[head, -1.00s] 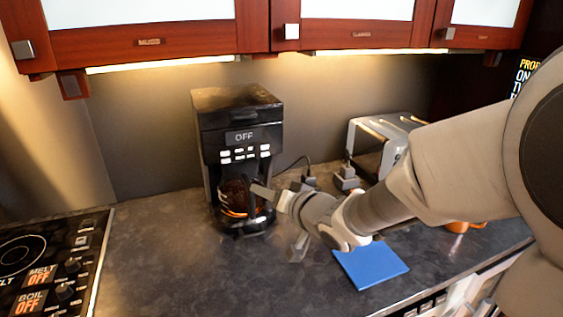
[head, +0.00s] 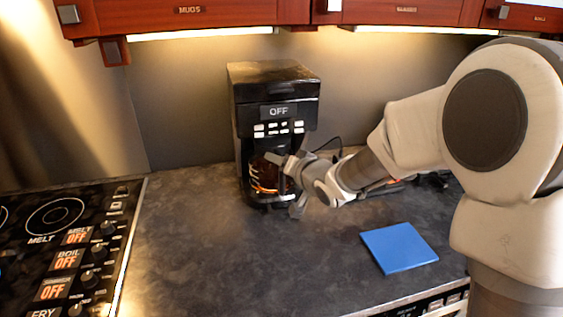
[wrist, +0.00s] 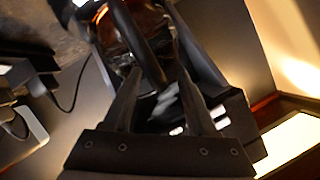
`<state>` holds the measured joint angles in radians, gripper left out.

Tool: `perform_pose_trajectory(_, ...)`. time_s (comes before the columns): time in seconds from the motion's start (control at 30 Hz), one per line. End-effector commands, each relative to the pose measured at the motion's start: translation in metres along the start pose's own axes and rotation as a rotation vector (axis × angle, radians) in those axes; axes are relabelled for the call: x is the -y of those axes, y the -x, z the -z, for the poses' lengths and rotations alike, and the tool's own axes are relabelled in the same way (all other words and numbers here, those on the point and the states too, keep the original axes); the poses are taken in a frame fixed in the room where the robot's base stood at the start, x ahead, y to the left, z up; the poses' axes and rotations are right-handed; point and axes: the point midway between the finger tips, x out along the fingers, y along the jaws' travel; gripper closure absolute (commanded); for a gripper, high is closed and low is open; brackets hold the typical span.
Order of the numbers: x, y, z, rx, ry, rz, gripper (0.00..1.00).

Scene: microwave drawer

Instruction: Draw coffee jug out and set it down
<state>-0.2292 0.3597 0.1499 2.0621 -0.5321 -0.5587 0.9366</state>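The coffee jug (head: 264,178), dark glass with an orange-brown band, stands in the lower bay of the black coffee maker (head: 275,88), whose panel reads OFF. In the wrist view the jug (wrist: 125,30) is at the top, with its black handle (wrist: 139,45) running down between my fingers. My gripper (head: 282,163) is at the jug's front right in the head view. In the wrist view my gripper (wrist: 157,62) has its two fingers apart, one on each side of the handle, with a gap showing on the right side. The arm partly hides the jug's right side.
A blue flat board (head: 399,248) lies on the dark counter (head: 200,250) at right. A stove (head: 65,240) with knobs is at left. Cabinets (head: 190,22) hang above. The counter in front of the coffee maker is clear. A cord (head: 330,145) runs behind my arm.

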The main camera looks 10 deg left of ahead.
Motion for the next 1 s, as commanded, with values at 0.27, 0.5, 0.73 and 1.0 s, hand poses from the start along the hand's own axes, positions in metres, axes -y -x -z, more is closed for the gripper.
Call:
perform_pose_trajectory(0.27, 0.0001, 0.0003, 0.0001, 0.0, 0.0, 0.0, 0.93)
perform_pose_trajectory(0.5, 0.0008, 0.0002, 0.0, 0.0, 0.0, 0.002, 1.0)
perform_pose_trajectory(0.73, 0.0014, 0.0002, -0.0002, 0.0, -0.001, 0.003, 1.0)
perform_pose_trajectory(1.0, 0.0018, 0.0001, -0.0003, 0.0, -0.001, 0.004, 1.0)
